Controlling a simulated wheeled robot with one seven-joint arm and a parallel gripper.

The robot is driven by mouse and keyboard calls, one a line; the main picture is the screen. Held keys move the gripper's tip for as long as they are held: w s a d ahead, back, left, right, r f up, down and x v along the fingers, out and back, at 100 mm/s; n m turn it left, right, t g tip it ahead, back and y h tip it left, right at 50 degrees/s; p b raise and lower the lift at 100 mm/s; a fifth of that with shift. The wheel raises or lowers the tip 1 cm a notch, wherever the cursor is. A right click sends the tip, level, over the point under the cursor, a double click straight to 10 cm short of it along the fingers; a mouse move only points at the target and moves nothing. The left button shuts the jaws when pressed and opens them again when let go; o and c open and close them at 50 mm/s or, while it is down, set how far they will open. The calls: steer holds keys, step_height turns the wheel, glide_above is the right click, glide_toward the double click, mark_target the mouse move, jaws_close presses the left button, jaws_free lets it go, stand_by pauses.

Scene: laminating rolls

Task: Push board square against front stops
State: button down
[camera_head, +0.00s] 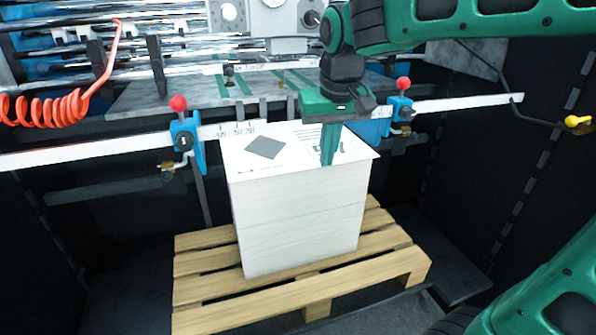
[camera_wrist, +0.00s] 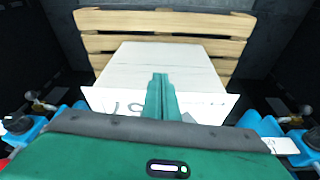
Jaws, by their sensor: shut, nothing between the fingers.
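The board (camera_head: 290,160) is the white printed sheet on top of a tall white stack (camera_head: 300,215). It has a dark diamond mark, and its right corner sticks out a little past the stack. The board also shows in the wrist view (camera_wrist: 105,98). My gripper (camera_head: 328,162) is shut and empty, pointing down at the board's near edge, right of its middle. Its fingers (camera_wrist: 160,77) cross that edge in the wrist view; I cannot tell whether they touch it. Small grey tabs (camera_head: 251,113) stand at the board's far edge, partly hidden by it and my gripper.
The stack stands on a wooden pallet (camera_head: 205,290). Blue clamps with red knobs (camera_head: 186,145) (camera_head: 402,108) sit on a white rail (camera_head: 90,150) behind the board. A coiled orange hose (camera_head: 45,108) hangs at left. Dark side walls flank the pallet; space before the stack is open.

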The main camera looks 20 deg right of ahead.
mark_target(300, 169)
steer(key=shift+w+a+f, duration=0.4)
steer(key=shift+w+f, duration=1)
steer(key=shift+w+a+f, duration=0.35)
steer(key=shift+w+f, duration=1)
steer(key=shift+f, duration=0.1)
steer(key=shift+w+a+f, duration=0.4)
steer(key=shift+w+f, duration=1)
steer(key=shift+n, duration=0.3)
steer(key=shift+w+d, duration=0.1)
steer(key=shift+w, duration=1.1)
steer(key=shift+s, duration=0.1)
